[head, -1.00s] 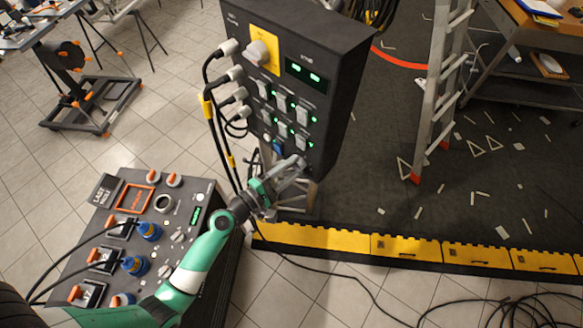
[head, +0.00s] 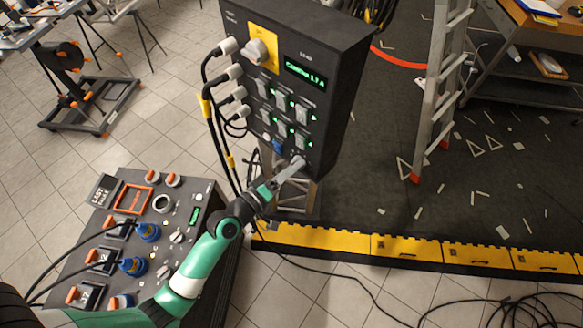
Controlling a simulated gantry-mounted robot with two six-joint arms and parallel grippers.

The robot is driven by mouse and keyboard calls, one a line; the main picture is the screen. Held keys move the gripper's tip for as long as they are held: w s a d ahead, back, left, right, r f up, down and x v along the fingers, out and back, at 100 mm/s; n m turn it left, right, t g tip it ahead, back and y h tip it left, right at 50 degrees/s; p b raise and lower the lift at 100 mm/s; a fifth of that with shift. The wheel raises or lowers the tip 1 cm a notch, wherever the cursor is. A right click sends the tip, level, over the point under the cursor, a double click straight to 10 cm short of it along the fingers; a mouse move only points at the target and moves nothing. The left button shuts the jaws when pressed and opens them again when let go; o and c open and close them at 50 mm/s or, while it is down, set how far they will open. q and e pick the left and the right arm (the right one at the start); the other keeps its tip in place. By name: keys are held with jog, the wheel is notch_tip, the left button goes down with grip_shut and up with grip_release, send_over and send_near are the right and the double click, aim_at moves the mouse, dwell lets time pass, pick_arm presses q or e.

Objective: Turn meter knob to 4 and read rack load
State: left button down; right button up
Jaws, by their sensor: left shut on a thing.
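The dark power rack (head: 338,60) stands upright at the top centre. Its display (head: 305,76) shows green text that looks like "Cameras 1.7 A", too small to be sure. My left gripper (head: 296,165) is at the lower right of the rack's front panel. Its jaws are shut on what I take to be the meter knob, which the fingers hide, so its pointer and scale cannot be read. A blue socket (head: 277,146) sits just left of the fingers. My right gripper is not in view.
A large grey rotary switch on a yellow plate (head: 265,36) and several switches with green lights are above my gripper. Plugged cables (head: 212,113) hang along the rack's left side. A ladder (head: 437,90) stands right.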

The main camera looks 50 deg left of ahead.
pick_arm(q)
jog(key=shift+m+y+b, duration=0.4)
jog(key=shift+m+b, duration=0.1)
jog(key=shift+m, duration=3.2)
jog(key=shift+c, duration=1.8)
grip_release()
jog(key=s+d+b, duration=0.1)
jog(key=s, duration=1)
jog(key=shift+s+d+r, duration=0.25)
jog(key=shift+d+r, duration=0.05)
jog(key=shift+r, duration=0.1)
